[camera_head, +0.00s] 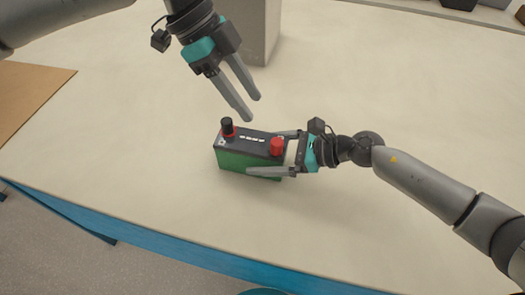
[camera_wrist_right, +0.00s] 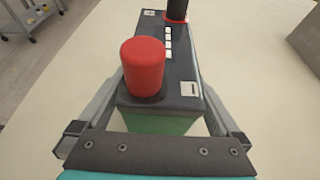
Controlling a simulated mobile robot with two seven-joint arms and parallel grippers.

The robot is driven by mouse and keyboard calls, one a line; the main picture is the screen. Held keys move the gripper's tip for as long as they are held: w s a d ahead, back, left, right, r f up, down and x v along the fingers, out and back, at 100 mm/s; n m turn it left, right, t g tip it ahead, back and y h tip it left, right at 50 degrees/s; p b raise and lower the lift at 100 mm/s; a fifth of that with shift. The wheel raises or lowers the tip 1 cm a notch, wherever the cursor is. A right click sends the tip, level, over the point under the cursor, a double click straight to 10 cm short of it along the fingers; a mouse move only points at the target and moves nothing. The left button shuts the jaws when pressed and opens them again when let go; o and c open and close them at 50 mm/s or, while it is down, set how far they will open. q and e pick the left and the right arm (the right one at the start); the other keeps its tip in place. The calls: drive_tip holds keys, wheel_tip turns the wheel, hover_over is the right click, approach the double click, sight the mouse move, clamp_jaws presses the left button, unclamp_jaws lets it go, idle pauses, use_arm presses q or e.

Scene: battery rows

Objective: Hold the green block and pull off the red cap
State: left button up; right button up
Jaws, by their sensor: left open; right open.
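The green block (camera_head: 240,160) is battery-shaped with a dark top and stands on the table. A red cap (camera_head: 277,146) sits on the right end of its top; it also shows in the right wrist view (camera_wrist_right: 143,66). A black post with a red base (camera_head: 227,128) stands at the left end. My right gripper (camera_head: 262,152) is open, its fingers along both long sides of the block at the red cap's end. In the right wrist view, the block (camera_wrist_right: 150,122) lies between the fingers. My left gripper (camera_head: 253,108) is open and empty, above and behind the block.
The pale table (camera_head: 130,140) is largely clear around the block. A grey box-like column (camera_head: 259,30) stands behind. A brown board (camera_head: 28,95) lies at the left. The table's blue front edge (camera_head: 190,255) runs along the bottom.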

drive_tip(key=shift+w+a+f, duration=0.1)
drive_tip(key=shift+a+f, duration=0.05)
drive_tip(key=shift+a, duration=0.1)
clamp_jaws()
idle(0.8)
idle(0.9)
